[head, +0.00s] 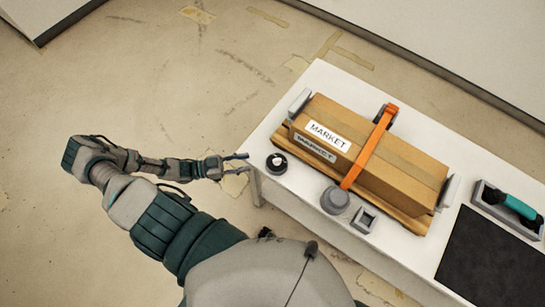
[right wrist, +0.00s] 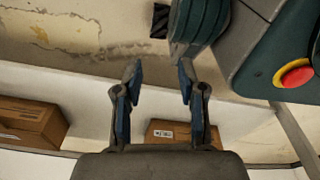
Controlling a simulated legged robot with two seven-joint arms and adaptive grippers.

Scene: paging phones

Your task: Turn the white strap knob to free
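A small dark round knob with a white top (head: 277,162) sits at the left corner of the white table (head: 262,142). A grey round knob (head: 335,200) stands at the near end of the orange strap (head: 369,148). The strap crosses a brown box labelled MARKET (head: 400,165). My left gripper (head: 242,163) is just left of the white-topped knob, beside the table edge, apart from it. Its fingers look spread with nothing between them. My right gripper (right wrist: 160,72) is open and empty in the right wrist view; it does not show in the head view.
A small grey square holder (head: 364,220) stands beside the grey knob. Grey brackets flank the box on its wooden board (head: 408,222). A black mat (head: 490,262) and a tray with a teal-handled tool (head: 519,208) lie at right. Cardboard boxes (right wrist: 175,132) show in the right wrist view.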

